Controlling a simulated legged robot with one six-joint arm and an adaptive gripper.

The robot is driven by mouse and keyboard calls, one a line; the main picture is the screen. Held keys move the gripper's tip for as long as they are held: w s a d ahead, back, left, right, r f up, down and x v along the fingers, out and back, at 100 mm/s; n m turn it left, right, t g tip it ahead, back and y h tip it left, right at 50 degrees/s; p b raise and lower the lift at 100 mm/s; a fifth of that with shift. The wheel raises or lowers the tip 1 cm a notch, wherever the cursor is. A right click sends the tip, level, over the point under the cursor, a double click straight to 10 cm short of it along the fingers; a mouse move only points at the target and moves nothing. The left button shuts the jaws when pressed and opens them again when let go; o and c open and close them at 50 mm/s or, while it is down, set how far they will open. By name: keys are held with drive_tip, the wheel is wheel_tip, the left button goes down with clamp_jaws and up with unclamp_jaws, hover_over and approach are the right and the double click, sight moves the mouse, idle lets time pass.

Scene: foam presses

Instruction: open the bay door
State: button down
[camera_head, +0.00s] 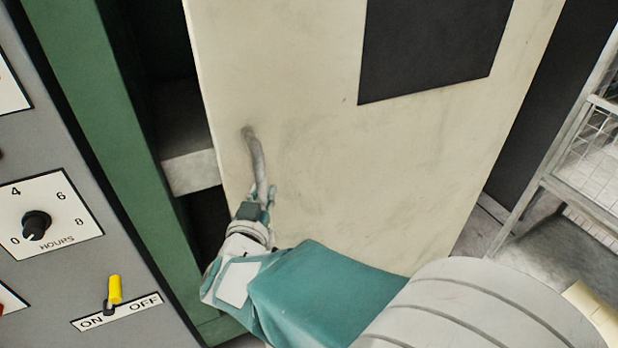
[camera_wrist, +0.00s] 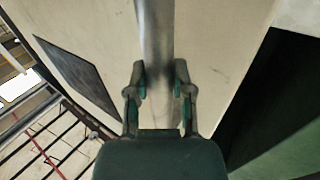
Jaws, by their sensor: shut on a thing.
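The bay door (camera_head: 330,170) is a scuffed cream panel with a dark rectangular panel (camera_head: 430,45) in its upper part. It stands ajar, with a dark gap between its left edge and the green frame (camera_head: 95,90). A grey bar handle (camera_head: 256,158) is mounted near the door's left edge. My gripper (camera_head: 266,194) is shut on the handle's lower part. In the wrist view the handle (camera_wrist: 155,30) runs between the two fingers (camera_wrist: 160,82), with the door (camera_wrist: 110,28) behind it. The fingers hide part of the handle.
A pale ledge (camera_head: 190,170) shows inside the gap. A grey control panel with an hours dial (camera_head: 36,225) and a yellow on/off switch (camera_head: 115,290) stands at the left. A wire mesh cart (camera_head: 590,165) stands at the right, with some bare floor between it and the door.

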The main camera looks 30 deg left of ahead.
drive_tip(key=s+a, duration=0.7)
drive_tip(key=s, duration=0.2)
drive_tip(key=shift+s+a, duration=0.35)
drive_tip(key=shift+c, duration=2.4)
unclamp_jaws()
drive_tip(key=shift+w+a, duration=0.1)
drive_tip(key=shift+r, duration=0.1)
wheel_tip(320, 180, up, 10)
drive_tip(key=shift+f, duration=0.2)
